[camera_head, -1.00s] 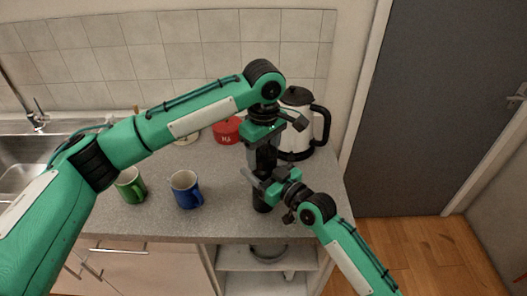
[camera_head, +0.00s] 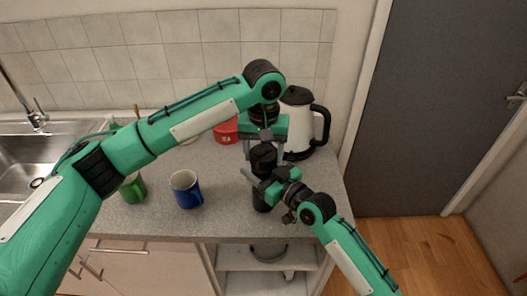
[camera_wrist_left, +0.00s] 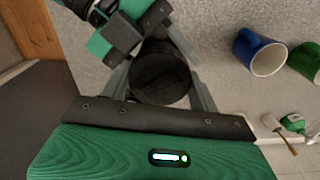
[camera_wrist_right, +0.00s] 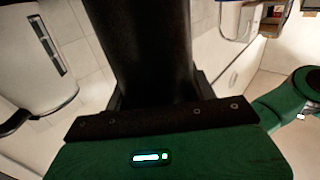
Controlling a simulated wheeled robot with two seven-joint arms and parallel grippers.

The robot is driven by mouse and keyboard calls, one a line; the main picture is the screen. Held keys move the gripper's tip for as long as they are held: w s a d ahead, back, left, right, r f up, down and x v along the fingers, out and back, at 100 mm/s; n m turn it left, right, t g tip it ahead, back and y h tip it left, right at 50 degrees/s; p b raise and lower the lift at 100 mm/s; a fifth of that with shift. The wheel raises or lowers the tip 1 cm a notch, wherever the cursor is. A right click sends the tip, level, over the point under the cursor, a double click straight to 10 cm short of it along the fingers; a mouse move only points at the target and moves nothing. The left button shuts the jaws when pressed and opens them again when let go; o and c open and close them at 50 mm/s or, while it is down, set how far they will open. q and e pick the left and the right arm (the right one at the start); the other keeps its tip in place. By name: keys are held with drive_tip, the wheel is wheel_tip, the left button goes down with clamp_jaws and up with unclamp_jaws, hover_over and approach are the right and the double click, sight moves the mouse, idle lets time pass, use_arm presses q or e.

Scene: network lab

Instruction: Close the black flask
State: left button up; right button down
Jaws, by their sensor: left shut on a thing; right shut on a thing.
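The black flask (camera_head: 262,202) stands upright near the counter's front right. Its round dark top (camera_wrist_left: 160,78) fills the space between my left fingers in the left wrist view. My left gripper (camera_head: 263,154) comes from above and is shut on the flask's top end, which looks like its lid. My right gripper (camera_head: 262,183) reaches in from the front right and is shut around the flask's body, lower down. The body also shows between the fingers in the right wrist view (camera_wrist_right: 145,45). I cannot make out a seam between lid and body.
A white and black kettle (camera_head: 298,120) stands close behind the flask. A red container (camera_head: 226,133) is at the back. A blue mug (camera_head: 186,189) and a green mug (camera_head: 133,188) stand to the left, near the sink (camera_head: 25,165). Counter between blue mug and flask is clear.

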use_arm(q)
drive_tip(key=o, duration=1.1)
drive_tip(key=shift+r, duration=2.3)
drive_tip(key=shift+c, duration=0.5)
drive_tip(key=n, duration=0.1)
drive_tip(key=r+n, duration=0.1)
drive_tip(key=n, duration=0.3)
drive_tip(key=shift+r, duration=0.35)
drive_tip(key=n, duration=0.2)
drive_tip(key=r+n, duration=0.1)
drive_tip(key=n, duration=0.2)
drive_tip(key=shift+r+n, duration=0.3)
drive_tip(key=shift+r, duration=0.05)
drive_tip(key=shift+f, duration=0.1)
